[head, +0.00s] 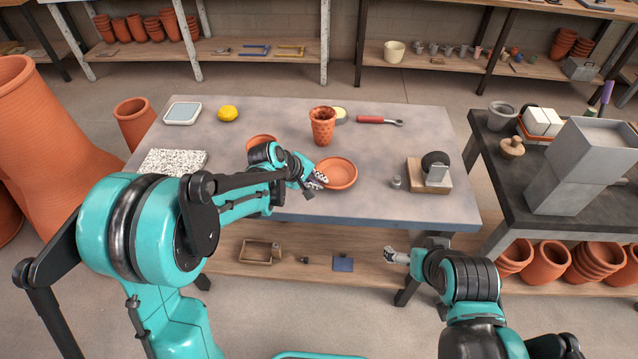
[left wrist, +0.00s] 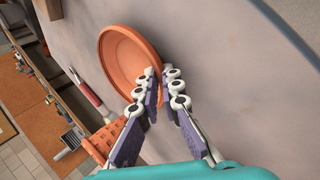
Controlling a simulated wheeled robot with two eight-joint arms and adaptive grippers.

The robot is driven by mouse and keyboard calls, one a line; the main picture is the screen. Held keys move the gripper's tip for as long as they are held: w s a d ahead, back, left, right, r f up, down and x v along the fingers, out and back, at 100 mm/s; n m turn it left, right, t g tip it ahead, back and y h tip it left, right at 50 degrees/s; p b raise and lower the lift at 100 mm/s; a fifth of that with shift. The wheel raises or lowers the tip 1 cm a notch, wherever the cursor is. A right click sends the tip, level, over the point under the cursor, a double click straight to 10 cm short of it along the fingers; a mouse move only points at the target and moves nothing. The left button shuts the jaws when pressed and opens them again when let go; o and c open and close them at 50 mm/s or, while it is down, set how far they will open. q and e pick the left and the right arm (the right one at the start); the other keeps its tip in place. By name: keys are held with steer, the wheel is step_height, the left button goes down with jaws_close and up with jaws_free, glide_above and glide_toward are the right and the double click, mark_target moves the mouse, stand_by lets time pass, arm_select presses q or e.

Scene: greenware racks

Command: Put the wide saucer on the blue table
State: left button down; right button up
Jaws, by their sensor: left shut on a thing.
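The wide saucer (head: 338,172) is a shallow terracotta dish near the front middle of the grey-topped table (head: 300,205), whose front edge looks bluish. My left gripper (head: 316,180) is at the saucer's left rim. In the left wrist view the saucer (left wrist: 128,62) has its rim between the fingertips of my left gripper (left wrist: 162,80), which is shut on it. I cannot tell whether the saucer touches the tabletop. A second terracotta piece (head: 262,141) is partly hidden behind my left arm. My right gripper (head: 396,256) hangs low in front of the table; its fingers are too small to judge.
A perforated terracotta cup (head: 322,127) stands behind the saucer, near a red-handled tool (head: 378,120). A wooden block with a dark round piece (head: 430,178) and a small grey cylinder (head: 396,182) stand to the right. A yellow lump (head: 228,114) lies back left. A dark table (head: 490,150) adjoins at right.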

arm_select(q)
steer(key=shift+r, duration=0.1)
steer(key=c, duration=2)
jaws_free()
steer(key=p+v, duration=0.4)
steer(key=v, duration=0.7)
steer(key=s+a+r+m+y, duration=0.1)
steer(key=s+a+m, duration=0.1)
steer(key=s, duration=0.5)
steer(key=s+a+r+m+t+y, duration=0.1)
steer(key=s+a+m+y, duration=0.1)
steer(key=s, duration=0.5)
steer(key=s+a+r+m+y, duration=0.2)
steer(key=s+a+m, duration=0.2)
steer(key=s, duration=0.3)
steer(key=shift+m+t, duration=0.4)
steer(key=shift+m, duration=0.1)
